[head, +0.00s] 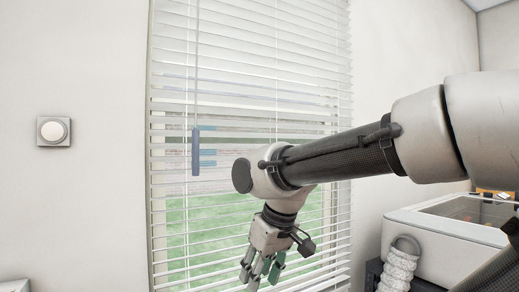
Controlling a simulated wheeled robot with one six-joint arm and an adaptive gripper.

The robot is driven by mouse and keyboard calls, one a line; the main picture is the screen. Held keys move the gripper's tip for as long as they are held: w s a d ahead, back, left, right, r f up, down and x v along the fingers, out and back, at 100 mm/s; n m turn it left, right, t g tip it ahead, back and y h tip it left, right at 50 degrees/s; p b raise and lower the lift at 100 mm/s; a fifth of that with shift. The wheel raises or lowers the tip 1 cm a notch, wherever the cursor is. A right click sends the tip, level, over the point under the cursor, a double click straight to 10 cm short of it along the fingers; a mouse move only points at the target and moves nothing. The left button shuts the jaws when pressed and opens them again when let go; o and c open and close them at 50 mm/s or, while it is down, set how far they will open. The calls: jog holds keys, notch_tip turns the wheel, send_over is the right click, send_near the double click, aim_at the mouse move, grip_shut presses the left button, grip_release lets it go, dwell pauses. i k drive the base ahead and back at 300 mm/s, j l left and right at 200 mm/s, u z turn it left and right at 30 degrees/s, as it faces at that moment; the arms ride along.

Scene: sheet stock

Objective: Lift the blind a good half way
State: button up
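The white slatted blind (240,40) hangs over the window from the top of the head view to low in the picture. Its slats are tilted open, with green ground showing between them. A thin cord hangs down the blind's left part and ends in a blue-grey pull handle (196,151). My gripper (258,283) points down in front of the lower blind, below and to the right of the handle and apart from it. Its fingers look spread, with nothing seen between them; the tips are close to the picture's bottom edge. My arm hides part of the blind's right side.
A square plate with a round white knob (53,131) is on the wall at left. A white machine with a dark window (467,211) and a ribbed hose (398,270) stands at right. The space before the blind's left part is clear.

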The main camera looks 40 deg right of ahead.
aim_at(310, 37)
jog(key=z, duration=1.1)
